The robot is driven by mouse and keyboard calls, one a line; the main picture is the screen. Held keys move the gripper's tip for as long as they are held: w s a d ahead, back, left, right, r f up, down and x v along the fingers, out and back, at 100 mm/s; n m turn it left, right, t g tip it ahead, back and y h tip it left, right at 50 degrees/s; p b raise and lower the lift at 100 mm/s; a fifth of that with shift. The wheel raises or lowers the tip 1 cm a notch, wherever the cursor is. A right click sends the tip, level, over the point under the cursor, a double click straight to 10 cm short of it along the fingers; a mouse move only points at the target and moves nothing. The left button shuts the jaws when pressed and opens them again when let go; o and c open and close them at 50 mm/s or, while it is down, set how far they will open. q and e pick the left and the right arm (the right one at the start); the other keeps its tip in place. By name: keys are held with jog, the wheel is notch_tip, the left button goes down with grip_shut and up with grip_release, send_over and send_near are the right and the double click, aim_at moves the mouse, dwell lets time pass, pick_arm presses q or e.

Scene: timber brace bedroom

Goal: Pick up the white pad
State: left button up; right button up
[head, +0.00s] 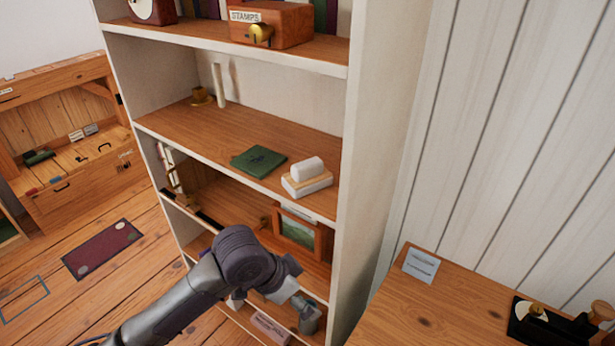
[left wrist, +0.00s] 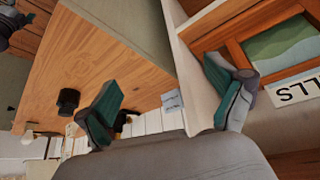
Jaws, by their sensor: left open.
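A small pale pad (head: 421,265) with dark lines of print lies flat on the wooden desk, near its back left corner. It also shows in the left wrist view (left wrist: 172,101), in the gap between my fingers but farther off. A white block with a rounded white piece on top (head: 307,180) sits on the middle shelf; I cannot tell which of the two is the task's pad. My left gripper (head: 296,300) is low in front of the bookcase, left of the desk. Its teal-padded fingers (left wrist: 167,103) are apart and empty. My right gripper is not visible.
The bookcase side panel (head: 375,150) stands between the shelves and the desk (head: 455,310). A green book (head: 259,160) lies on the middle shelf, and a framed picture (head: 298,231) stands below. A black tray (head: 545,325) is at the desk's right. The desk around the printed pad is clear.

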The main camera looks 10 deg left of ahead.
aim_at(293, 176)
pick_arm(q)
jog(key=w+a+r+y, duration=0.1)
jog(key=w+a+r, duration=0.45)
jog(key=r, duration=0.25)
jog(key=w+a+r, duration=0.5)
jog(key=w+r, duration=0.1)
jog(key=r, duration=0.3)
jog(key=w+d+p, duration=0.2)
jog(key=w+d, duration=0.3)
jog(key=shift+f+p, duration=0.15)
jog(key=shift+p, duration=0.15)
jog(key=w+d, duration=0.1)
jog(key=w+d+p, duration=0.2)
jog(key=shift+w+d+f, duration=0.1)
jog(key=shift+f, duration=0.15)
jog(key=shift+w+d+f, duration=0.1)
jog(key=shift+f, duration=0.3)
jog(key=shift+c, duration=0.4)
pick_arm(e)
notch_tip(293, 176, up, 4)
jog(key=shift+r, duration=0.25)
